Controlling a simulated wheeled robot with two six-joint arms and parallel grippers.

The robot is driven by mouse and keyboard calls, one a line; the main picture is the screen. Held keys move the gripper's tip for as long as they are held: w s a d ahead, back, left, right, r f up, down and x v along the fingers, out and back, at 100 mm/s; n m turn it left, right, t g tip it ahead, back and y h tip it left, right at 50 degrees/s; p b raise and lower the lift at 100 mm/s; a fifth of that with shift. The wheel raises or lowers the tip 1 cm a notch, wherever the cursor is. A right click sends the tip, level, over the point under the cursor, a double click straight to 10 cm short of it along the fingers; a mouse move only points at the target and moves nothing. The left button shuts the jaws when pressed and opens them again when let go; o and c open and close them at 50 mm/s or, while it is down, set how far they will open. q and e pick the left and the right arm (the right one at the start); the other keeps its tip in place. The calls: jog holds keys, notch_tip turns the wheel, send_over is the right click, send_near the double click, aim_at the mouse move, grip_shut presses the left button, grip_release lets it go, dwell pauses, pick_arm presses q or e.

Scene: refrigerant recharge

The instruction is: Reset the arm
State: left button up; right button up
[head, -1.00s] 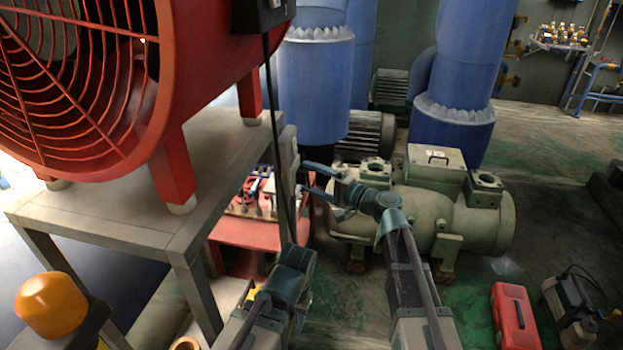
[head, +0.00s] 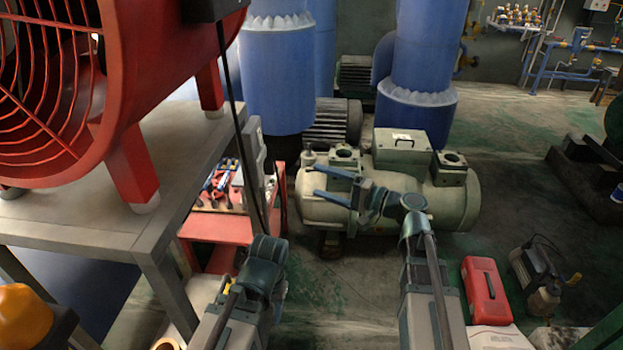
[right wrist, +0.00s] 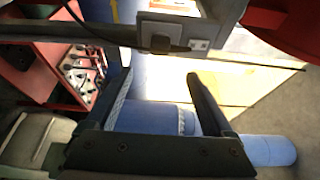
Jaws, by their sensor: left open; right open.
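My right arm reaches in from the bottom right of the head view. Its right gripper (head: 318,180) points left, with two blue-grey fingers spread and nothing between them. It appears in front of the pale green compressor (head: 455,200); I cannot tell the gap. In the right wrist view the right gripper (right wrist: 160,82) also shows open and empty, with a blue pipe beyond. My left arm is folded at the lower middle of the head view. The left gripper (head: 268,262) is at its dark upper end, and its fingertips are hard to make out.
A red fan (head: 130,150) stands on a grey metal table (head: 100,228) at left. Behind it is a red tool cart (head: 215,228). A red case (head: 484,290) and a small pump (head: 537,270) lie at right. Green floor between my arms is clear.

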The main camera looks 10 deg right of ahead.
jog(key=shift+s+d, duration=0.15)
jog(key=shift+d, duration=0.05)
dwell(0.3)
jog(key=s+a+f+n+g+h, duration=0.1)
jog(key=s+f+n+g+h, duration=0.2)
jog(key=f, duration=0.5)
jog(key=s+a+f+n+g+h, duration=0.1)
jog(key=s+a+f+g+h, duration=0.15)
jog(key=s+f, duration=0.35)
jog(key=s+d+f+n+g+h, duration=0.35)
jog(key=s+d+f+h, duration=0.25)
jog(key=d+f+h, duration=0.25)
jog(key=s+a+r+n+p, duration=0.1)
jog(key=s+a+r+p, duration=0.1)
jog(key=r+p, duration=0.4)
jog(key=s+a+r+n+h+p, duration=0.1)
jog(key=s+a+r+p, duration=0.1)
jog(key=a+r+p, duration=0.2)
jog(key=s+a+r+n+g+h+p, duration=0.1)
jog(key=a+r+p, duration=0.2)
jog(key=r+p, duration=0.7)
jog(key=shift+s+a+r, duration=0.15)
jog(key=shift+s+r, duration=0.15)
jog(key=shift+s, duration=0.1)
